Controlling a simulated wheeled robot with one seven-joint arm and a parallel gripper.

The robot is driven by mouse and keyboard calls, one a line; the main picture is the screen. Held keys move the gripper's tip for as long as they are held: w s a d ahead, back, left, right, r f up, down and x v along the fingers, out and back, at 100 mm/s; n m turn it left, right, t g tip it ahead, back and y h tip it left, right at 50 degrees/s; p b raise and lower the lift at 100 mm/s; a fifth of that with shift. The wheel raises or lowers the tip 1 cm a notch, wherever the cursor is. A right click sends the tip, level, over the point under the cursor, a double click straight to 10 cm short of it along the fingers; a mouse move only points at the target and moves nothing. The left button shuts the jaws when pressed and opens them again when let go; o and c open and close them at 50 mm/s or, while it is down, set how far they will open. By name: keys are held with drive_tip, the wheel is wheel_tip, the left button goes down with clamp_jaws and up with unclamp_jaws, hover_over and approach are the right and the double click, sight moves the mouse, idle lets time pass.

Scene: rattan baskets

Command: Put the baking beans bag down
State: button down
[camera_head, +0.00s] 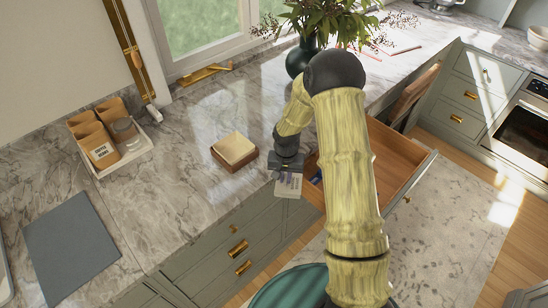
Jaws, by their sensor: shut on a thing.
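The baking beans bag (288,187) looks like a small pale packet with dark print, and my gripper (287,166) is shut on it. The packet hangs just below my gripper at the front edge of the marble counter (190,190), beside the open drawer. I cannot tell whether it touches the counter edge. My arm hides part of the drawer and the area to the right of the packet.
An open wooden drawer (396,160) juts out to the right. A small wooden box (235,152) stands left of my gripper. A tray with canisters (142,147), a grey board (70,247) and a dark vase (297,60) are on the counter. Bare marble lies between them.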

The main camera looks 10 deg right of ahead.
sight(291, 196)
drive_tip(key=s+f, duration=0.1)
drive_tip(key=f, duration=0.1)
drive_tip(key=s+d+f+n+b, duration=0.1)
drive_tip(key=f, duration=0.1)
drive_tip(key=s+f+n+b, duration=0.1)
drive_tip(key=f, duration=0.1)
drive_tip(key=shift+s+d+f, duration=0.25)
drive_tip(key=shift+d+f, duration=0.05)
drive_tip(key=shift+f, duration=0.05)
wheel_tip(291, 196, down, 9)
drive_tip(key=s+n+b, duration=0.1)
drive_tip(key=b, duration=0.6)
drive_tip(key=shift+s+d+r, duration=0.2)
